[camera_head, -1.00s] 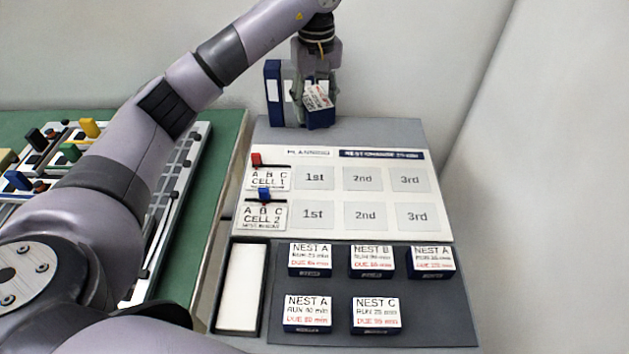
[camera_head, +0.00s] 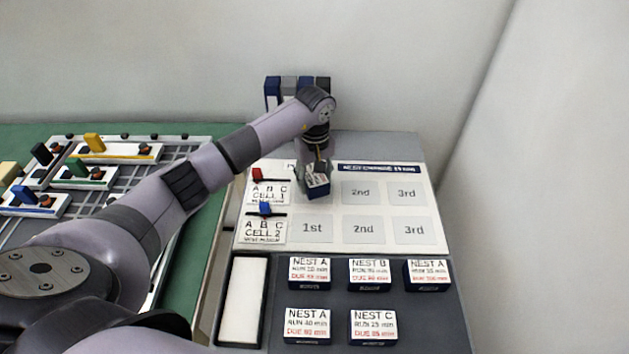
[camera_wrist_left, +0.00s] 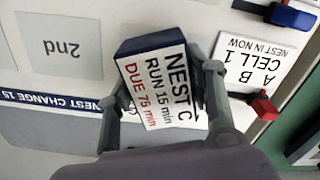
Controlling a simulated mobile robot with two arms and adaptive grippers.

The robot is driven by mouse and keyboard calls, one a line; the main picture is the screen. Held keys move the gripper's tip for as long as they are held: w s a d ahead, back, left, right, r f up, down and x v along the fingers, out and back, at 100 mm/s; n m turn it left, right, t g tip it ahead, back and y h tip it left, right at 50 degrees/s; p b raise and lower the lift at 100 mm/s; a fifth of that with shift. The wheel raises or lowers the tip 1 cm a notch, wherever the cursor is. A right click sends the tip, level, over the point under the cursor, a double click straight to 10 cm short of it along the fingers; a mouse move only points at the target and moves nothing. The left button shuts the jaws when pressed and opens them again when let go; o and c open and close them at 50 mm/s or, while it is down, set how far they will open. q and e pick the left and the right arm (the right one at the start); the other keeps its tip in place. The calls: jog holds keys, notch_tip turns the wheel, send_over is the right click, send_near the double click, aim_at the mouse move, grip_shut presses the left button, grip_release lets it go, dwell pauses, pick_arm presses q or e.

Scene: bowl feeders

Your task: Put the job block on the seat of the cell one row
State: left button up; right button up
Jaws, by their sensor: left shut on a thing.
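My left gripper (camera_head: 315,178) is shut on a dark blue job block (camera_head: 317,186) with a white label. In the left wrist view the block (camera_wrist_left: 158,82) reads NEST C, RUN 15 min, DUE 75 min, and sits tilted between the fingers (camera_wrist_left: 160,105). The block is over the first seat of the cell 1 row and hides it. I cannot tell whether it touches the board. The cell 1 row's 2nd seat (camera_head: 361,193) and 3rd seat (camera_head: 406,193) are bare. The CELL 1 card (camera_head: 266,194) is just left of the block. My right gripper is not in view.
The cell 2 row below has bare 1st (camera_head: 312,228), 2nd and 3rd seats. Several labelled blocks (camera_head: 370,272) stand on the dark tray in front. A white strip (camera_head: 243,302) lies to their left. Binders (camera_head: 290,90) stand behind the board. A green table (camera_head: 205,215) is at left.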

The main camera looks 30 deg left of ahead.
pick_arm(q)
notch_tip(320, 180, down, 2)
jog(key=shift+f, duration=0.2)
jog(key=o, duration=1.3)
jog(key=shift+c, duration=0.2)
